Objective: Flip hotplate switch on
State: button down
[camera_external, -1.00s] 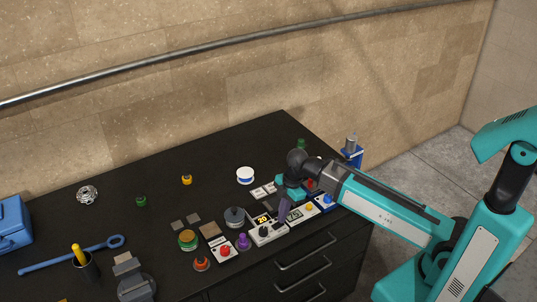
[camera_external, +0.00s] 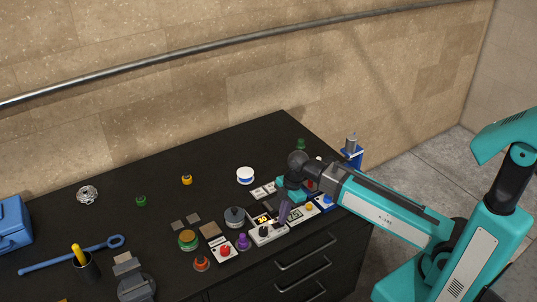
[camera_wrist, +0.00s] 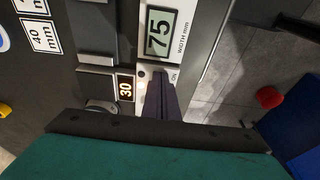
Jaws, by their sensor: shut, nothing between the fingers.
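The hotplate's pale control panel (camera_external: 268,233) has a small display and a dark knob, near the desk's front edge. In the wrist view its lit display (camera_wrist: 125,88) reads 30. In the wrist view my gripper (camera_wrist: 162,82) lies over the panel between the glow and the label. The switch itself is hidden behind the fingers, and I cannot tell whether they touch it.
A width display (camera_wrist: 160,32) reading 75 sits close beside the panel. A red button box (camera_external: 225,251) and purple knob (camera_external: 243,242) stand to the left. A blue-button box (camera_external: 326,202) is to the right.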

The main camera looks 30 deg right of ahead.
jog(key=shift+a+r, duration=0.1)
jog(key=shift+a+r, duration=0.2)
jog(key=shift+a, duration=0.35)
jog(key=shift+p, duration=0.3)
jog(key=shift+p+v, duration=1.45)
jog(key=shift+v, duration=0.6)
jog(key=d+r+b, duration=0.3)
jog(key=d+r, duration=0.1)
jog(key=r, duration=0.4)
jog(key=shift+d+r, duration=0.3)
jog(key=shift+d, duration=0.1)
